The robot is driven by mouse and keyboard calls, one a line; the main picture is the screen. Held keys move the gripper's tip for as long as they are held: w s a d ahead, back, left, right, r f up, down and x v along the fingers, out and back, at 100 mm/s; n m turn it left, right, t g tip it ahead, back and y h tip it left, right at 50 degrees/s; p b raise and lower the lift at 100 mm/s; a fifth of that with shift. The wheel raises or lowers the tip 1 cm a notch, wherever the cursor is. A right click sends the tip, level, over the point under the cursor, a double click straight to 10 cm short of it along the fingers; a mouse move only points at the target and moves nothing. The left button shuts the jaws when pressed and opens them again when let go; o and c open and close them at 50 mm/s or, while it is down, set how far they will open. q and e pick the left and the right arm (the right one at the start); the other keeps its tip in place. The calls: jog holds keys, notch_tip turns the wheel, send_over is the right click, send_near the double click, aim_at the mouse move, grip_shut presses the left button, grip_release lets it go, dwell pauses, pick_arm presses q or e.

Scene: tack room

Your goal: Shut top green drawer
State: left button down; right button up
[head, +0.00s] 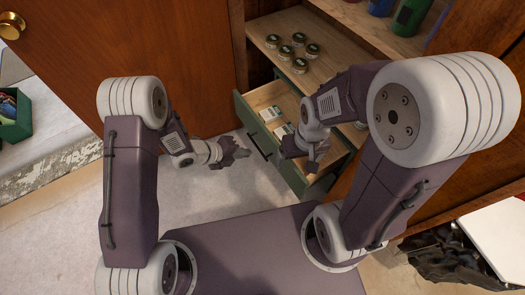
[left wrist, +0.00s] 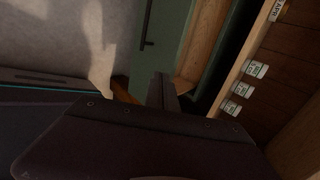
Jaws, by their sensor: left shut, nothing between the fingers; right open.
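The top green drawer (head: 246,118) stands pulled out from the wooden cabinet, with a dark bar handle (head: 258,147) on its front. Small labelled boxes lie on its pale wooden floor. In the left wrist view its green front (left wrist: 174,40) and handle (left wrist: 147,28) show at the top. My left gripper (head: 241,154) is shut and empty, just in front of the drawer front near the handle; I cannot tell if it touches. It also shows in the left wrist view (left wrist: 162,92). My right gripper (head: 314,166) is open over the drawer's near right part, hiding some of it.
Several round tins (head: 299,51) sit on the wooden surface above the drawer. Green bottles (head: 410,17) stand on a higher shelf. A wooden door (head: 150,50) is at the left, with a green box (head: 15,118) beyond. A dark crumpled item (head: 450,258) lies lower right. Floor left of the drawer is clear.

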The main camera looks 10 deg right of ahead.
pick_arm(q)
jog(key=b+x, duration=0.1)
jog(key=x, duration=0.3)
jog(key=d+r+b+x, duration=0.1)
jog(key=b+x, duration=0.1)
jog(key=x, duration=0.2)
jog(key=b+x, duration=0.2)
jog(key=x, duration=0.2)
jog(key=shift+w+d+r, duration=0.25)
jog(key=shift+d+r, duration=0.05)
jog(key=shift+d, duration=0.15)
jog(key=shift+w+d, duration=0.1)
pick_arm(e)
notch_tip(320, 180, down, 5)
jog(key=shift+f, duration=0.1)
